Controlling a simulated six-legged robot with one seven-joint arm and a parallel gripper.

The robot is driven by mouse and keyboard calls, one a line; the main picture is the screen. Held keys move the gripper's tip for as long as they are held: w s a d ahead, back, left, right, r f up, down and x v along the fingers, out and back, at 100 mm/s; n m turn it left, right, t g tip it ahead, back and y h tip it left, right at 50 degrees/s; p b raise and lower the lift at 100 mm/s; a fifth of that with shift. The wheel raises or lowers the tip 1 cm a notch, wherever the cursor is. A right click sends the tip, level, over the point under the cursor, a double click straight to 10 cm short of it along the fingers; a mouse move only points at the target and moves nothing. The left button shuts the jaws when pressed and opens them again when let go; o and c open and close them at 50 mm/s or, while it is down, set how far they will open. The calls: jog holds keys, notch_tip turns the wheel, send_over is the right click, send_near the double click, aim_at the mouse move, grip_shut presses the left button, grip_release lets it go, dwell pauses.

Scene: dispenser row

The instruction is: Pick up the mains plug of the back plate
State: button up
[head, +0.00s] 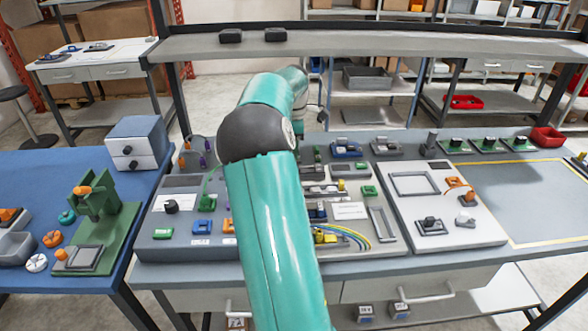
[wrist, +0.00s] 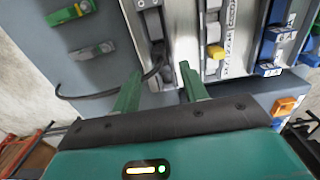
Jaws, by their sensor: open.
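My gripper (wrist: 160,80) is open in the wrist view, its two green fingers apart, with nothing clearly held between them. A black cable (wrist: 95,96) curves in from the left and runs up to a dark grey part (wrist: 157,50) just beyond the fingertips. This part may be the mains plug; I cannot tell for sure. The back plate (wrist: 105,12) shows as a grey panel with modules beyond the fingers. In the head view my arm hides my gripper and much of the bench's middle, and I cannot make out the plug there.
Green connectors (wrist: 70,13) sit to the left of the fingers and a yellow-ended module (wrist: 215,50) to the right. In the head view a green fixture (head: 100,205) stands on the blue table at left. A shelf (head: 370,43) spans the back. The yellow-marked mat (head: 530,205) at right is mostly clear.

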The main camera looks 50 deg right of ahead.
jog(key=shift+f, duration=3.15)
grip_shut()
